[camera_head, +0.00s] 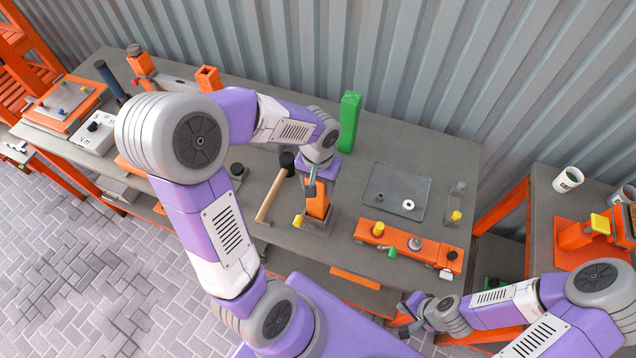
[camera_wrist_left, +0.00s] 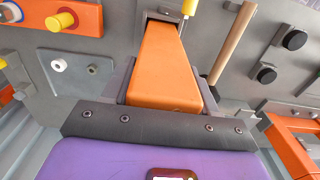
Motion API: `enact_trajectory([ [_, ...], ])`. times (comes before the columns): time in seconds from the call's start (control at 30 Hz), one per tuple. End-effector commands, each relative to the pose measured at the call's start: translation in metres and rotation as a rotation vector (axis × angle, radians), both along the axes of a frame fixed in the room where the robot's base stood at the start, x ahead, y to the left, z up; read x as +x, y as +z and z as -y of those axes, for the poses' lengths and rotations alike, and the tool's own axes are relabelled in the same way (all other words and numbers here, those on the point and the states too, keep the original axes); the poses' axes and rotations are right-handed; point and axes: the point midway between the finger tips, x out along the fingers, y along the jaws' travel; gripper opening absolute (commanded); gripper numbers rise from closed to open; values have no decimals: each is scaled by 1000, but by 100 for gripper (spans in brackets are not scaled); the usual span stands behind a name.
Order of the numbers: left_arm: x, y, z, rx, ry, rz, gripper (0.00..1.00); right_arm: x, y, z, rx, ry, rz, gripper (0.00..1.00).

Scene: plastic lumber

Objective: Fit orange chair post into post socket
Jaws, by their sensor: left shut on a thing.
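The orange chair post (camera_head: 317,204) is held by my left gripper (camera_head: 312,181) over the middle of the workbench. In the left wrist view the post (camera_wrist_left: 164,72) runs away from the dark gripper finger, its far end at the grey post socket (camera_wrist_left: 150,24). In the head view the grey socket (camera_head: 316,226) is at the post's lower end. The post looks lined up with it, but I cannot tell how deep it sits. My right gripper (camera_head: 412,312) is low at the right, away from the post; its jaws are too small to read.
A wooden-handled mallet (camera_head: 271,195) lies left of the socket. A green post (camera_head: 349,121) stands behind. A dark tray (camera_head: 396,191) and an orange fixture (camera_head: 408,244) with a yellow knob are to the right. A yellow knob (camera_head: 298,221) is beside the socket.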

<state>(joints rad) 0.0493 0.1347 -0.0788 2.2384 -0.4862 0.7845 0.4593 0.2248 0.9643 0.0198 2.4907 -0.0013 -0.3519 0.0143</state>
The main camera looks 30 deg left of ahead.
Motion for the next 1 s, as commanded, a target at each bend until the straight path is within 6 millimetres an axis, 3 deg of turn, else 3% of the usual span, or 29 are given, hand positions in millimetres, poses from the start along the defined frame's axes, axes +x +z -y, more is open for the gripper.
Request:
enact_trajectory([
  [0.4,1,-6,0,1,0,3,0,0,-5,0,0,0,0,0],
  [0.43,0,-6,0,0,0,1,61,0,-4,0,0,0,0,0],
  [0.57,0,-5,0,0,0,1,80,0,-3,0,0,0,0,0],
  [0.87,0,-4,0,0,0,1,83,0,-3,0,0,0,0,0],
  [1.0,1,5,0,1,0,4,83,0,2,0,0,0,0,0],
])
